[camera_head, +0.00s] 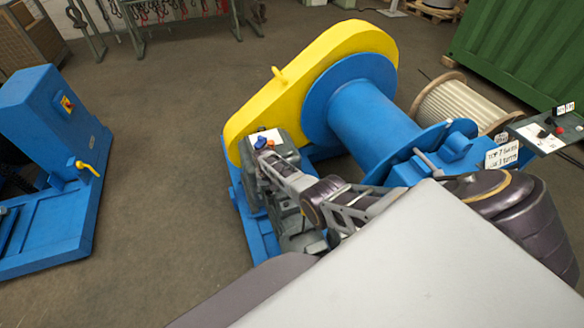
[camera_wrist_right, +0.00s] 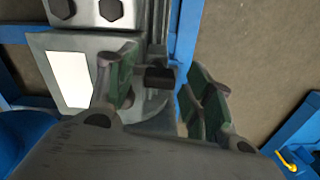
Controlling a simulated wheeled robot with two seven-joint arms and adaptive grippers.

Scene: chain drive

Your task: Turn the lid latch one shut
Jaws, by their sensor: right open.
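A grey metal housing (camera_head: 252,182) with a white label (camera_head: 272,134) on its top stands beside the yellow guard. In the right wrist view, the label (camera_wrist_right: 70,80) lies left of my right gripper. A small dark latch-like part (camera_wrist_right: 159,76) shows between the fingers; whether they touch it I cannot tell. My right gripper (camera_head: 265,160) reaches the top of the housing from the right. In the wrist view, its green-padded fingers (camera_wrist_right: 168,84) are apart. My left gripper is not in view.
The yellow guard (camera_head: 300,75) and blue drum (camera_head: 365,115) rise behind the housing. A small blue knob (camera_head: 260,143) sits by the label. A blue machine with a yellow lever (camera_head: 88,169) stands at left. Open floor (camera_head: 165,150) lies between the machines.

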